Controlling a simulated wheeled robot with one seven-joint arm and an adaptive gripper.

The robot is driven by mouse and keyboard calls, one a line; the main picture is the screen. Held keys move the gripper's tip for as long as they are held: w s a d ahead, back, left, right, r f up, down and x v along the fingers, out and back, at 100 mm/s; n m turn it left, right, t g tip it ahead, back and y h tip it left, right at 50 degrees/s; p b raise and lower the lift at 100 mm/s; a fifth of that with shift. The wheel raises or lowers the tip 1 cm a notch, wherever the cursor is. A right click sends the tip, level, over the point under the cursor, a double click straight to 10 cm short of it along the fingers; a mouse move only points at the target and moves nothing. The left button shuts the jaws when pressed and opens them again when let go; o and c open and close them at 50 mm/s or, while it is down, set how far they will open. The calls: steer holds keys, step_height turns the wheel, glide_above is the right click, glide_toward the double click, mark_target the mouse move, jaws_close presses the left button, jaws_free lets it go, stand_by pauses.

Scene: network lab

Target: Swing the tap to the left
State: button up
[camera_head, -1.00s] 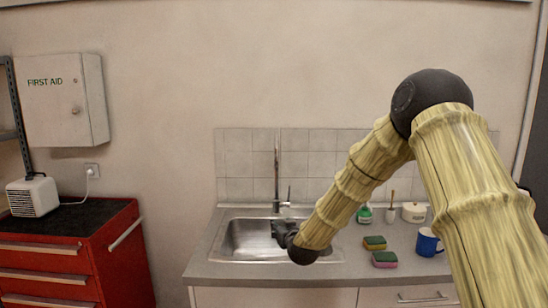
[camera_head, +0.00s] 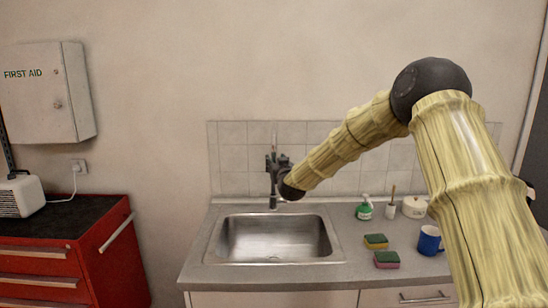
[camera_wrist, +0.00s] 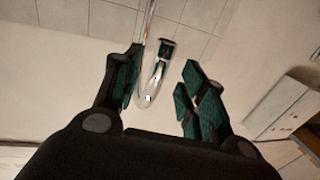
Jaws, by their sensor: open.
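The chrome tap (camera_head: 274,138) stands behind the sink (camera_head: 225,240), against the tiles. Its top shows above my gripper (camera_head: 277,163), which hides its middle. In the wrist view the tap's shiny metal (camera_wrist: 151,82) lies in the gap between the two fingers of my gripper (camera_wrist: 158,84). The fingers are spread, with clear space on the right side of the metal. The left finger is close to the tap's tube, and I cannot tell whether it touches. The sink basin is empty.
On the right of the counter (camera_head: 330,275) are two sponges (camera_head: 376,241) (camera_head: 386,259), a blue mug (camera_head: 429,240), a green-and-white bottle (camera_head: 364,210), a brush holder (camera_head: 391,212) and a white pot (camera_head: 414,207). A red cabinet (camera_head: 110,250) stands left. The counter left of the sink is clear.

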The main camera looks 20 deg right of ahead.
mark_target(275, 160)
steer(key=shift+w+d+r+p, duration=0.15)
steer(key=shift+w+p, duration=0.55)
steer(key=shift+w, duration=1.4)
jaws_close()
